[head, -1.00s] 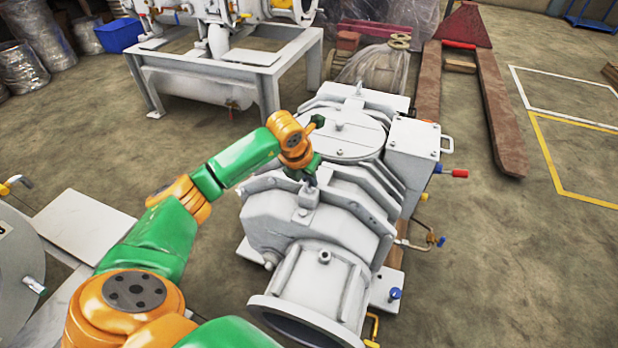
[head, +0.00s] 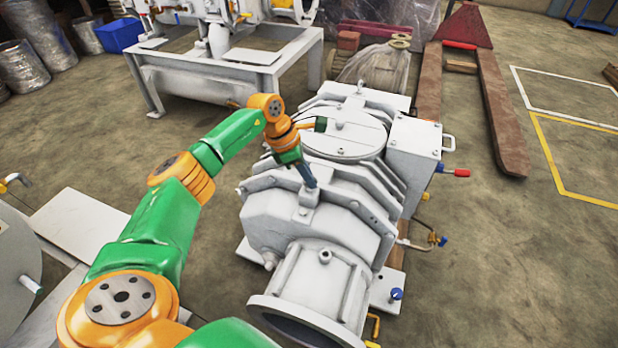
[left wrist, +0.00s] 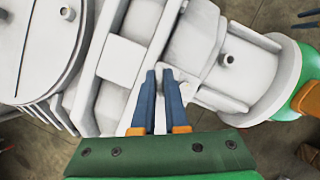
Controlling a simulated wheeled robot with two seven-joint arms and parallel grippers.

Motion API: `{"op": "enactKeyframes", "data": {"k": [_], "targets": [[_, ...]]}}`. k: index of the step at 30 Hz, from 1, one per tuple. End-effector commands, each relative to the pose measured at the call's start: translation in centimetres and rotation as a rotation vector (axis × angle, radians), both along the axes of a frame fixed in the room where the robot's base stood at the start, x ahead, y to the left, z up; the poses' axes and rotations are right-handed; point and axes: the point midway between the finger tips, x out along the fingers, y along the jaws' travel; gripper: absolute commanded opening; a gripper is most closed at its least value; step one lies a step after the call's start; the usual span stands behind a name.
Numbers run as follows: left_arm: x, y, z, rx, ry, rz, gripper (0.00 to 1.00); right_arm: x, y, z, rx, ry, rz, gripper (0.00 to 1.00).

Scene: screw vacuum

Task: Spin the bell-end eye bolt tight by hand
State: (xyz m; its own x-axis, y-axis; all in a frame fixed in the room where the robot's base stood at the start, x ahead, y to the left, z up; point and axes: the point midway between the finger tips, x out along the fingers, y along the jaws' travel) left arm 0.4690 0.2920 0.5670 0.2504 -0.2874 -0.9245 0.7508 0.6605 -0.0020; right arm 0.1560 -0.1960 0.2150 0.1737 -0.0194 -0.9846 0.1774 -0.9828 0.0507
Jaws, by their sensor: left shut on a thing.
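My left gripper (head: 310,184) reaches down to the raised block (head: 309,215) on the bell-end half of the pale grey pump (head: 270,215). In the left wrist view its two blue-grey fingers (left wrist: 160,74) are close together and shut on the bell-end eye bolt at this block. The fingertips hide most of the bolt, so I cannot see how far its shoulder is from the block. In the left wrist view, dark blue prongs (left wrist: 309,19) at the upper right edge look like my right gripper; its jaw state is unclear.
A second eye bolt (head: 360,87) stands at the pump's far end. A grey box with a handle (head: 414,142) sits on the pump's right side. The flanged bell end (head: 310,325) faces me.

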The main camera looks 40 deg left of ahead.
Motion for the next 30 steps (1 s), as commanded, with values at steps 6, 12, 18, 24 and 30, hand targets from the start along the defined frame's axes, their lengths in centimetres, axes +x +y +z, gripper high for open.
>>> {"op": "enactKeyframes", "data": {"k": [6, 12, 18, 24, 30], "targets": [[0.2, 0.0, -0.1, -0.001, -0.006, -0.178, 0.0, 1.1, 0.8, -0.4, 0.011, -0.008, 0.0, 0.5], [0.3, 0.0, -0.3, -0.002, -0.004, -0.314, 0.0, 2.1, 1.5, -0.4, 0.021, -0.012, 0.0, 0.5], [0.2, -0.2, -0.4, -0.006, 0.003, -0.407, 0.0, 3.4, 2.1, 0.2, 0.03, -0.018, -0.002, 0.5], [0.1, -0.1, -0.2, -0.003, 0.001, -0.453, 0.0, 4.1, 2.4, 0.8, 0.034, -0.023, -0.003, 0.5], [0.0, -0.1, 0.0, -0.001, -0.002, -0.467, 0.0, 4.2, 2.5, 1.1, 0.035, -0.022, -0.003, 0.5]]}}
